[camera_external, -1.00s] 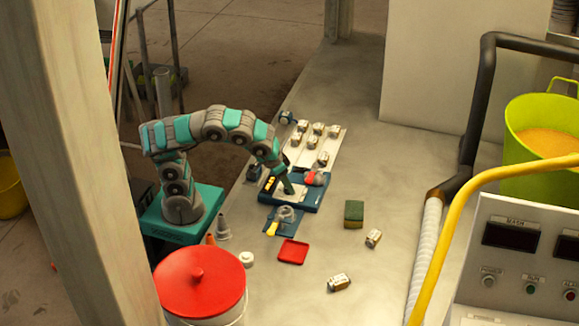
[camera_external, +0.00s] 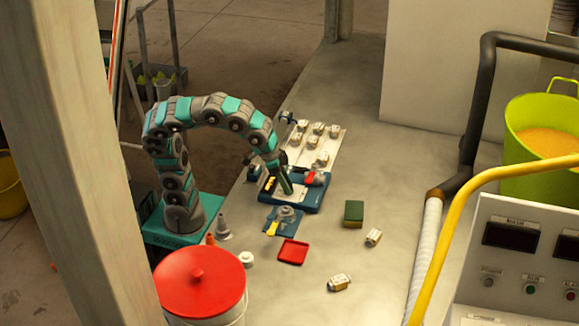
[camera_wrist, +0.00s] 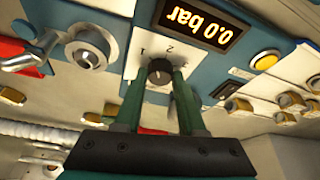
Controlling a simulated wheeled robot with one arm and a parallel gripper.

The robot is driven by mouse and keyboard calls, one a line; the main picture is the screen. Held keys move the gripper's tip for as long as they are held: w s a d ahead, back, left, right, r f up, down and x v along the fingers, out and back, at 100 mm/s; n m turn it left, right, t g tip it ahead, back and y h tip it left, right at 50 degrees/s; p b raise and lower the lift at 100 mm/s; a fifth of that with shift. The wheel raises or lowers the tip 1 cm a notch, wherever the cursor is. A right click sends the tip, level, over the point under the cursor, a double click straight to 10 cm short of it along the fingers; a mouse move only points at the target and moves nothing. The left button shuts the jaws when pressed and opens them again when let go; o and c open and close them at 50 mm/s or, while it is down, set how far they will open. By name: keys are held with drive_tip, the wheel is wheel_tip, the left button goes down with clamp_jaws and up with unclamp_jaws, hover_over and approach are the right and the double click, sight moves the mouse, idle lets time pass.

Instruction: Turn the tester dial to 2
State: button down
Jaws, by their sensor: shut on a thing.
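The tester (camera_external: 307,204) is a blue box with a pale top panel on the bench, in front of my arm. In the wrist view its dial (camera_wrist: 160,70) is a dark round knob on a white plate, with the marks 1 and 2 beside it. The lit display (camera_wrist: 202,24) reads 0.0 bar and appears upside down. My gripper (camera_wrist: 158,82) has its green fingers on both sides of the dial, shut on it. It also shows over the tester in the external view (camera_external: 286,186). I cannot tell exactly which mark the dial points to.
Beside the dial are a round metal fitting (camera_wrist: 87,50), a red part (camera_wrist: 18,50) and a yellow button (camera_wrist: 266,62). A red tray (camera_external: 293,251) and a green sponge (camera_external: 354,213) lie nearby.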

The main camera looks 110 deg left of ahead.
drive_tip(key=m+h+b, duration=0.2)
drive_tip(key=m, duration=0.3)
drive_tip(key=shift+a+m, duration=0.15)
drive_tip(key=shift+m, duration=0.15)
drive_tip(key=shift+r, duration=0.1)
idle(0.4)
drive_tip(key=c, duration=0.5)
unclamp_jaws()
drive_tip(key=v, duration=0.7)
drive_tip(key=shift+s+a+r, duration=0.2)
drive_tip(key=shift+r, duration=0.1)
